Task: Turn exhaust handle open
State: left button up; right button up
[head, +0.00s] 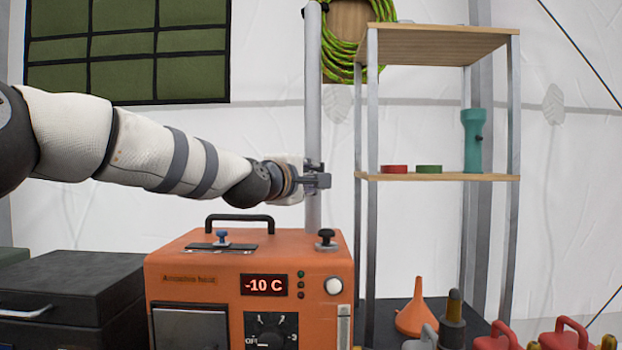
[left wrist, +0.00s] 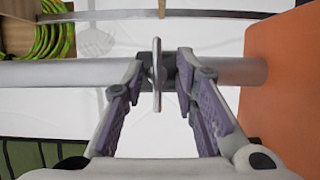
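The exhaust pipe (head: 313,100) is a grey metal tube rising from the orange heater. In the left wrist view the pipe (left wrist: 60,73) runs sideways across the picture. The exhaust handle (left wrist: 157,75) is a thin metal lever at a dark collar, lying across the pipe. In the head view the handle is largely hidden by my left gripper (head: 318,181). In the left wrist view my left gripper (left wrist: 160,75) is open, with one purple-padded finger on each side of the handle. Gaps show between the fingers and handle. My right gripper is not in view.
The orange heater (head: 190,260) has a display reading -10 C and a black top handle. A wooden shelf (head: 440,177) at right holds a teal flashlight (head: 472,140) and red and green discs. An orange funnel (head: 417,310) stands below. A black case (head: 70,285) is at left.

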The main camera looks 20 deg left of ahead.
pick_arm(q)
jog(key=shift+r, duration=0.1)
jog(key=shift+c, duration=0.3)
jog(key=shift+s, duration=0.1)
grip_shut()
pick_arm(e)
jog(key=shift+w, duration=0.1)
pick_arm(q)
jog(key=shift+r, duration=0.1)
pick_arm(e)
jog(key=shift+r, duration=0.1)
